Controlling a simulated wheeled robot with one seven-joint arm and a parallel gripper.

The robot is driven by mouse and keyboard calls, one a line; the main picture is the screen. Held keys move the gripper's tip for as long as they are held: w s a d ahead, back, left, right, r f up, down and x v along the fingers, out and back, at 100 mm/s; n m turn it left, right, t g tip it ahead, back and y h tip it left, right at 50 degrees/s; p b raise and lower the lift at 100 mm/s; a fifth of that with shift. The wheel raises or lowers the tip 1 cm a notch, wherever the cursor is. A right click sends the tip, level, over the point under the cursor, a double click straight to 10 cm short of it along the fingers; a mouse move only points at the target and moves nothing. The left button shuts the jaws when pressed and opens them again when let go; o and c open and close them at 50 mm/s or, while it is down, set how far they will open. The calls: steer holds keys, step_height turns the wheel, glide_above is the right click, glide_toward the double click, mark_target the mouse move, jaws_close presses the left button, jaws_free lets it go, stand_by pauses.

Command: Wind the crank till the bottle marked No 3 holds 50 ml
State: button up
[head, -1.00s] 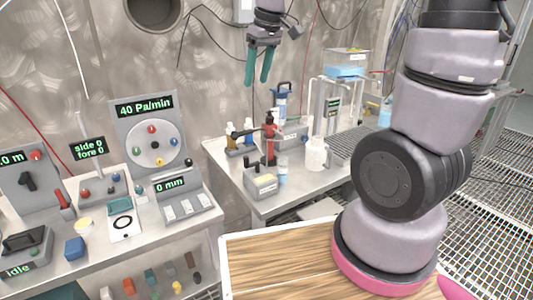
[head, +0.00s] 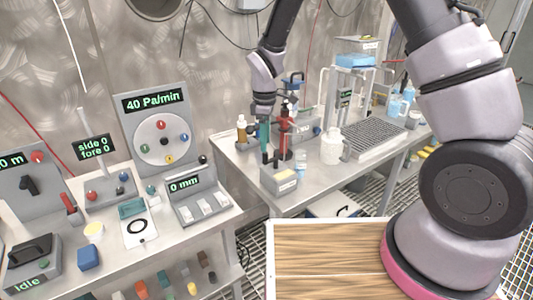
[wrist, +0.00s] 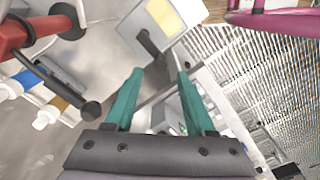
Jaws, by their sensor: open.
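My gripper (head: 268,135) points down beside a red stand (head: 285,130) on the right-hand bench. Its teal fingers are apart and empty in the wrist view (wrist: 157,90). In the wrist view, a black arm with a round knob (wrist: 90,110) juts from the red body (wrist: 14,28), just left of the fingers; it looks like the crank. An amber bottle (head: 241,130) stands behind, left of the gripper. Bottles with white caps and blue (wrist: 25,80) and brown (wrist: 55,103) bodies lie beyond the knob. I cannot read any No 3 mark or liquid level.
A grey box with a pale label (head: 280,181) and a dark peg stands in front of the red stand. A small clear vessel (head: 300,163) and a white jug (head: 331,146) are to its right. A control bench (head: 185,235) with displays is at left.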

mark_target(270, 160)
step_height(270, 160, down, 5)
steer(key=shift+f, duration=0.15)
jaws_close()
